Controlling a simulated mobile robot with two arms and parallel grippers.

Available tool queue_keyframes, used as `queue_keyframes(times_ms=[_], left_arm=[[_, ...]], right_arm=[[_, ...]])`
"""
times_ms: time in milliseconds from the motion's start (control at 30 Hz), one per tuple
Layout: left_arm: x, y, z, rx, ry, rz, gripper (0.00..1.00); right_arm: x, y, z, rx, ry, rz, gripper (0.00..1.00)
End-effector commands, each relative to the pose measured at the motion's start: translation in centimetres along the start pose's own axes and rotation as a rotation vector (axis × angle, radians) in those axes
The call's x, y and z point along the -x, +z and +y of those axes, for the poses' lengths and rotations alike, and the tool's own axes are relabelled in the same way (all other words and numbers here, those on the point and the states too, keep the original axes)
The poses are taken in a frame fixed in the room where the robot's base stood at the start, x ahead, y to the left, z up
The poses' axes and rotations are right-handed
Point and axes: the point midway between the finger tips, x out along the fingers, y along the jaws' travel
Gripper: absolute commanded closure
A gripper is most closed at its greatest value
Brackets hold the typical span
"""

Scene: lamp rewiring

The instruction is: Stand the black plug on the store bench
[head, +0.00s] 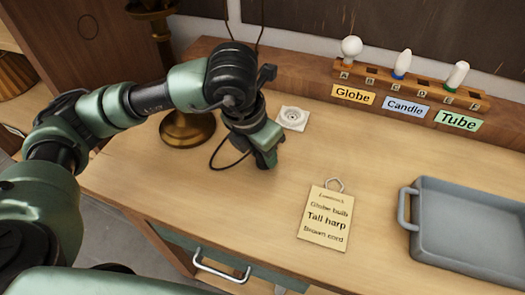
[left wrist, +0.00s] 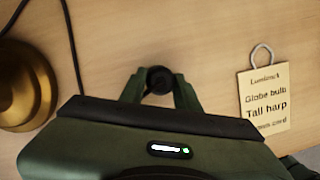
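My left gripper (head: 266,160) points down at the wooden bench (head: 330,150), beside a brass lamp base (head: 187,128). In the left wrist view, the round black plug (left wrist: 160,80) sits between the fingertips of my left gripper (left wrist: 159,84), which touch it on both sides. The plug is hidden by the gripper in the head view. A black cord (head: 215,158) loops between the lamp base and the gripper; it also shows in the left wrist view (left wrist: 71,45). I cannot tell whether the plug touches the bench. My right gripper is out of view.
A tag (head: 326,218) reads "Globe bulb, Tall harp, Brown cord". A grey tray (head: 470,190) stands at the right. A rack (head: 410,84) holds bulbs at the back. The bench between gripper and tray is mostly clear.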

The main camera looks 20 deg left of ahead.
Motion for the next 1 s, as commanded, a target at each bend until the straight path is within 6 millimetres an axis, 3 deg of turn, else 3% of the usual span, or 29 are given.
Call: queue_keyframes(times_ms=[33, 100, 467, 800, 1000], left_arm=[[0.0, 0.0, 0.0, 0.000, 0.000, -0.001, 0.55], [0.0, 0.0, 0.0, 0.000, 0.000, -0.001, 0.43], [0.5, 0.1, 0.0, 0.000, 0.000, -0.002, 0.43], [5.8, 0.1, 0.0, -0.001, 0.001, -0.005, 0.43], [7.7, 0.1, 0.0, -0.001, 0.000, -0.002, 0.43]], right_arm=[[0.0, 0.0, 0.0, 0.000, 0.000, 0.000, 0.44], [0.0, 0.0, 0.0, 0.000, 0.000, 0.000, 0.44], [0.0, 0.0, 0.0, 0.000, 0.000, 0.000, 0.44], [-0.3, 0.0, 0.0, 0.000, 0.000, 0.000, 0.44], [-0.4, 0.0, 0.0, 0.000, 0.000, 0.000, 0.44]])
